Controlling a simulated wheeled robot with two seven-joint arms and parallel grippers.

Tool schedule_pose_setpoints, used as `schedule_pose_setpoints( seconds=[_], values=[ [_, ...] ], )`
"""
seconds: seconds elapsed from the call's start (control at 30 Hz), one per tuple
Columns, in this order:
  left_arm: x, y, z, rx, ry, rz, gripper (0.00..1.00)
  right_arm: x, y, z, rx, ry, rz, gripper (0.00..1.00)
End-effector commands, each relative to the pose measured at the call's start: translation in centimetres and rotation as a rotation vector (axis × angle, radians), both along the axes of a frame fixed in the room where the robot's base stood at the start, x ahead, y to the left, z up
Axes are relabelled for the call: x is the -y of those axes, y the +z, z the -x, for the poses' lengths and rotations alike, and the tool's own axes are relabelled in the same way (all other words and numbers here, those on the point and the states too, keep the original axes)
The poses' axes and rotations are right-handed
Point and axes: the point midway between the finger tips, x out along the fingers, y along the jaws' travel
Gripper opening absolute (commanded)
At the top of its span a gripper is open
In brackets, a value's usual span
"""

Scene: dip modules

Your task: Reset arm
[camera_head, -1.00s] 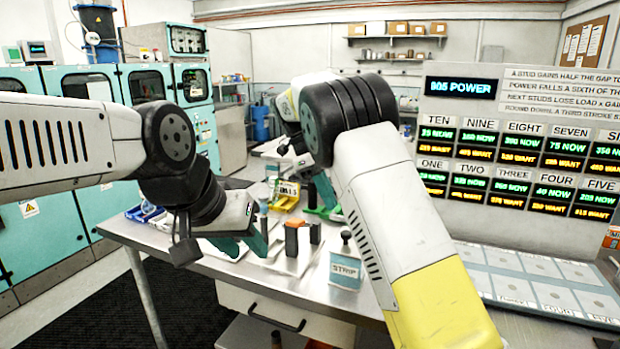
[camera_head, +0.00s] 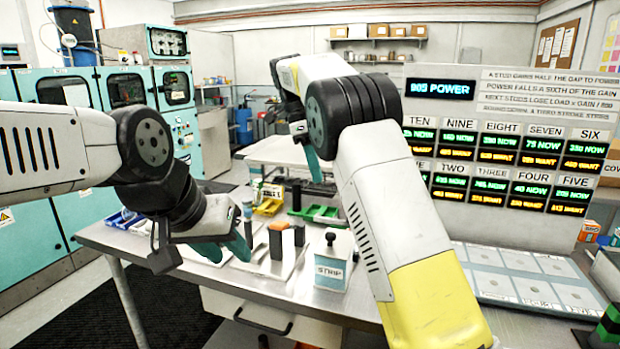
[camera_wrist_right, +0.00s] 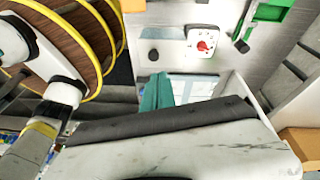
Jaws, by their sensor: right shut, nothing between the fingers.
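My left gripper (camera_head: 228,250) comes in from the left in the head view. Its two teal fingers are apart with nothing seen between them, low over the front left of the steel table (camera_head: 150,240). My right arm reaches up and away from the lower right. Its gripper (camera_head: 317,168) hangs above the back of the table, partly hidden by the arm. In the right wrist view its teal fingers (camera_wrist_right: 157,93) are together and empty.
Dark upright blocks (camera_head: 276,240) stand just right of my left gripper. A box marked STRIP (camera_head: 333,272) stands beside my right arm. A display board (camera_head: 500,150) stands at the right.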

Motion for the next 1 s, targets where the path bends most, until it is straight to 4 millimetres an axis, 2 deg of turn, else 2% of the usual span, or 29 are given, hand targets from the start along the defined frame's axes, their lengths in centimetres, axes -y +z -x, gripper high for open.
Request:
schedule_pose_setpoints(
  seconds=[0.03,0.1,0.27,0.4,0.67,0.8,0.9,1.0],
  values=[
    [0.0,0.0,0.0,0.000,0.000,0.000,0.36,2.3,1.1,0.8,-0.002,0.060,-0.065,0.00],
    [0.0,0.0,0.0,0.000,0.000,0.000,0.36,4.6,1.9,1.8,0.002,0.173,-0.144,0.00],
    [0.0,0.0,0.0,0.000,0.000,0.000,0.36,8.9,3.1,5.3,0.054,0.442,-0.290,0.00],
    [0.0,0.0,0.0,0.000,0.000,0.000,0.36,11.5,3.6,9.3,0.134,0.692,-0.364,0.00],
    [0.0,0.0,0.0,0.000,0.000,0.000,0.36,14.0,2.5,18.2,0.317,1.165,-0.339,0.00],
    [0.0,0.0,0.0,0.000,0.000,0.000,0.36,14.3,0.6,22.9,0.395,1.405,-0.239,0.00],
    [0.0,0.0,0.0,0.000,0.000,0.000,0.36,14.3,-0.9,25.5,0.427,1.546,-0.149,0.00],
    [0.0,0.0,0.0,0.000,0.000,0.000,0.36,14.3,-2.3,27.3,0.439,1.646,-0.072,0.00]
  ],
)
